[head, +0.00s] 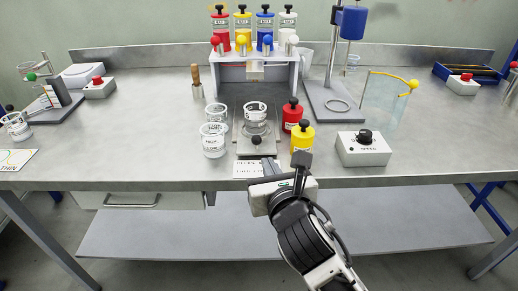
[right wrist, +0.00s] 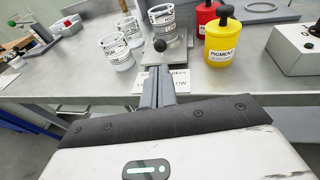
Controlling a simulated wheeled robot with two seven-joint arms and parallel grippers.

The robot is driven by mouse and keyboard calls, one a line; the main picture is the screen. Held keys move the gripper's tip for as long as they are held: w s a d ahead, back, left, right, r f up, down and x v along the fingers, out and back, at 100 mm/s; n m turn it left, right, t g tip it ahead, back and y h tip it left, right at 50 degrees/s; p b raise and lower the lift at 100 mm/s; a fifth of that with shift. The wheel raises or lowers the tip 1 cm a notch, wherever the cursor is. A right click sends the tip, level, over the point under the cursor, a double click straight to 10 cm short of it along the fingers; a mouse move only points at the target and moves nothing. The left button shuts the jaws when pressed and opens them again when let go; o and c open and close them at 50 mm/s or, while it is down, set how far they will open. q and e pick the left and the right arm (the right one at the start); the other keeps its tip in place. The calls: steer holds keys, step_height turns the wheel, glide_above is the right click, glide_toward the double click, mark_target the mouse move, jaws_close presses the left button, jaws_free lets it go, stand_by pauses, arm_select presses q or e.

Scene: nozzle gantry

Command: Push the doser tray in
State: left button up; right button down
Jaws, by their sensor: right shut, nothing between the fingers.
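The doser tray (head: 263,146) is a flat grey metal plate with a black knob (head: 256,140) at its front edge. It extends forward from under the nozzle gantry (head: 254,71), and a clear beaker (head: 255,117) stands on it. The tray also shows in the right wrist view (right wrist: 178,57), with its knob (right wrist: 160,45) just beyond my fingertips. My right gripper (head: 270,163) is shut and empty at the table's front edge, in front of the knob. Its closed fingers (right wrist: 157,76) point at the knob; whether they touch it I cannot tell. My left gripper is not in view.
Two labelled beakers (head: 213,140) stand left of the tray. Red (head: 292,115) and yellow (head: 302,137) pigment bottles stand close on its right, with a white control box (head: 363,148) further right. A printed label (head: 248,169) lies at the front edge.

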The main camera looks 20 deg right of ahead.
mark_target(257, 142)
steer(key=x, duration=0.7)
steer(key=shift+w+f+b, duration=0.1)
steer(key=shift+w+b, duration=0.15)
steer(key=shift+b, duration=0.05)
steer(key=shift+w+f, duration=0.1)
steer(key=shift+w, duration=0.35)
